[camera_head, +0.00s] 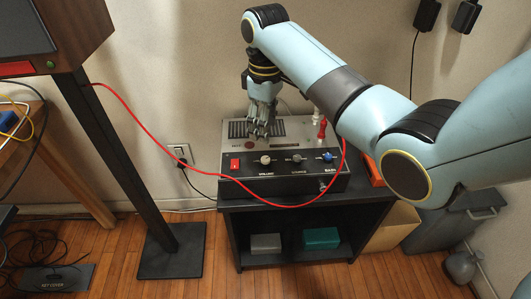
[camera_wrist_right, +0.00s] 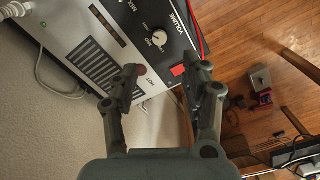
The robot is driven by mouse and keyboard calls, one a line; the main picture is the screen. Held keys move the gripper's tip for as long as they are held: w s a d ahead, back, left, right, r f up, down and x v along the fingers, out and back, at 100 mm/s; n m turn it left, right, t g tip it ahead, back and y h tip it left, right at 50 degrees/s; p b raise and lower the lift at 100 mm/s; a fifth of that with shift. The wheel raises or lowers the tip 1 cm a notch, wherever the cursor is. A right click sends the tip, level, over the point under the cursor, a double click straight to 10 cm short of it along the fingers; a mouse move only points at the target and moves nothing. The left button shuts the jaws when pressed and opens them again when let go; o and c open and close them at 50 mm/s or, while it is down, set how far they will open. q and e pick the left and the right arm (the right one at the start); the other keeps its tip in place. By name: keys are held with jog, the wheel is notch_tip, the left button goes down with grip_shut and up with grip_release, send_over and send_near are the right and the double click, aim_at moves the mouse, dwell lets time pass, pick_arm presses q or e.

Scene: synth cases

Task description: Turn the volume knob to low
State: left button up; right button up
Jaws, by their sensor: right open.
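The volume knob (camera_head: 265,159) is a small light knob on the black front panel of the grey and black audio unit (camera_head: 300,178). It also shows in the right wrist view (camera_wrist_right: 159,38), with VOLUME printed beside it. Where its pointer stands is too small to tell. My right gripper (camera_head: 262,130) hangs over the unit's top, just behind and above the knob in the head view. In the right wrist view my right gripper (camera_wrist_right: 172,78) has its fingers apart with nothing between them, and the knob lies beyond the fingertips. My left gripper is not in view.
A red switch (camera_head: 235,163) is left of the knob; a middle knob (camera_head: 297,157) and a blue knob (camera_head: 326,156) are right of it. A red cable (camera_head: 255,201) loops before the panel. The unit stands on a black shelf (camera_head: 228,222). A dark post (camera_head: 120,150) stands left.

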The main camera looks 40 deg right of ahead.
aim_at(265, 159)
notch_tip(265, 159, down, 11)
jog(key=shift+r+b, duration=0.2)
jog(key=shift+b, duration=1.05)
grip_shut()
